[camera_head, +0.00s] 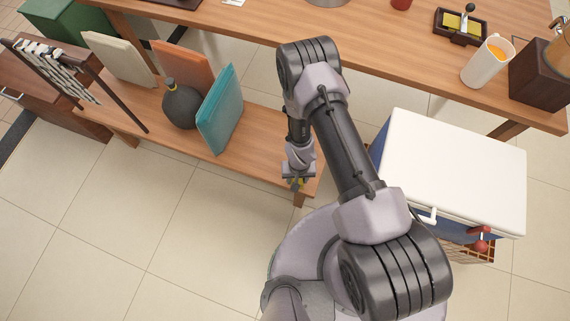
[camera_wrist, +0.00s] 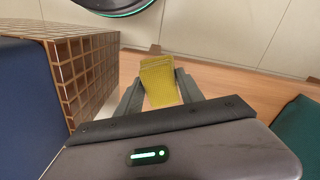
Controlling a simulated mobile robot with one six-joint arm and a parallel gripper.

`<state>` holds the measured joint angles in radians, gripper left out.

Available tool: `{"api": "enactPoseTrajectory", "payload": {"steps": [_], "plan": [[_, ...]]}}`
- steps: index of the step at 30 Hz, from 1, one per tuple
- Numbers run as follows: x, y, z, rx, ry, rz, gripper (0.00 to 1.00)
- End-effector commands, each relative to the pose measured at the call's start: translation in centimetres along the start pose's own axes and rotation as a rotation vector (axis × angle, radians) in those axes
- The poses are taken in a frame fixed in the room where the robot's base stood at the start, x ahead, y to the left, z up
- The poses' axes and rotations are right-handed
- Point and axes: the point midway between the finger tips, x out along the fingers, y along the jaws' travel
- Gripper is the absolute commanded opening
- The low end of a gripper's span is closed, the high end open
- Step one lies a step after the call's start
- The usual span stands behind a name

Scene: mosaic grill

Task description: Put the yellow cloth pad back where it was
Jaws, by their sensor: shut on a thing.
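My gripper (camera_head: 297,184) hangs low at the right end of the low wooden bench. In the wrist view my gripper (camera_wrist: 161,88) is shut on the yellow cloth pad (camera_wrist: 159,80), which sits between its two fingers. The pad is a small, flat, textured yellow piece, slightly tilted. The place the pad came from cannot be told from these frames.
The low bench (camera_head: 265,150) bears a teal cushion (camera_head: 220,110), a dark round vase (camera_head: 181,105) and upright panels. The long table (camera_head: 370,45) holds a dark tray (camera_head: 443,34) and a pitcher (camera_head: 487,62).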

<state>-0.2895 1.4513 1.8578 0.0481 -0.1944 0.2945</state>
Motion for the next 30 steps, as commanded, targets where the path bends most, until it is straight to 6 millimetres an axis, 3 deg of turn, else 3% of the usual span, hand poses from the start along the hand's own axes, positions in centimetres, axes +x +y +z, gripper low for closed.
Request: {"api": "enactPoseTrajectory", "payload": {"steps": [3, 9, 11, 17, 26, 27, 30], "plan": [[1.0, -1.3, -4.2, 0.0, 0.006, -0.002, 0.0], [1.1, -2.5, -8.2, 0.0, 0.001, 0.0, 0.0], [1.4, -2.6, -8.4, 0.0, -0.001, 0.0, 0.0], [4.7, -2.6, -8.4, 0.0, -0.002, 0.001, 0.0], [4.7, -2.6, -8.4, 0.0, -0.001, 0.0, 0.01], [4.7, -2.6, -8.4, 0.0, -0.001, 0.0, 0.48], [4.6, -2.6, -8.4, 0.0, -0.001, 0.0, 0.66]]}}
